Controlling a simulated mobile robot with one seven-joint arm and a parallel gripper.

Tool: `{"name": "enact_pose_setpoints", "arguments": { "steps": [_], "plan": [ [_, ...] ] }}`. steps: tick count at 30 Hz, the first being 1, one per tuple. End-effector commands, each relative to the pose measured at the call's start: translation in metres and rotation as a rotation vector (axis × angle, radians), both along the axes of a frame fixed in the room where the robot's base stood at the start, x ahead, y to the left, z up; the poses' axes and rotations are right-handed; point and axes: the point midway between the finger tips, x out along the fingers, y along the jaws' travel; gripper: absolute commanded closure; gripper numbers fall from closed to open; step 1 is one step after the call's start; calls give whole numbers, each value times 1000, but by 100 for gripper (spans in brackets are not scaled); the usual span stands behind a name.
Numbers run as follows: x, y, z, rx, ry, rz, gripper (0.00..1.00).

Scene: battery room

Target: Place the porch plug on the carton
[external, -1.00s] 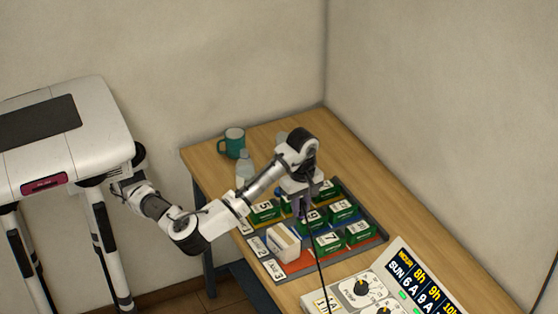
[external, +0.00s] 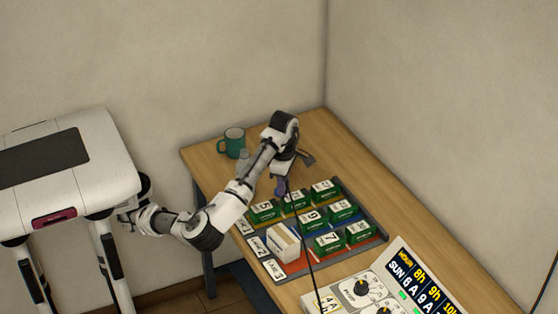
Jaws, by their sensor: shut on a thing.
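My gripper (external: 281,190) is in the air at the back left edge of the tray, fingers pointing down. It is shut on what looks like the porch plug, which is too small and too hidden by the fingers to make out. A thin black cord (external: 305,238) runs from the gripper down across the tray to the front of the table.
The dark tray (external: 375,226) holds several green numbered blocks (external: 329,242) in coloured lanes. A teal mug (external: 232,143) and a partly hidden clear bottle (external: 243,160) stand at the back left. A control panel (external: 362,290) and schedule board (external: 415,283) are in front. The table's back right is clear.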

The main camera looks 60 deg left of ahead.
Motion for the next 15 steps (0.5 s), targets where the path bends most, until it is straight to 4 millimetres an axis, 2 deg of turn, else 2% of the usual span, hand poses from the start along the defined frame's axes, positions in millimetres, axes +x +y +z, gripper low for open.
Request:
{"name": "enact_pose_setpoints", "arguments": {
  "steps": [1, 7, 12, 15],
  "plan": [
    [0, 1, -18, 6, 1, 3, 100],
    [0, 1, -70, 5, 1, 2, 100],
    [-1, 0, -100, 1, 0, -3, 100],
    [0, 0, -108, -2, -1, -4, 100]
  ]
}}
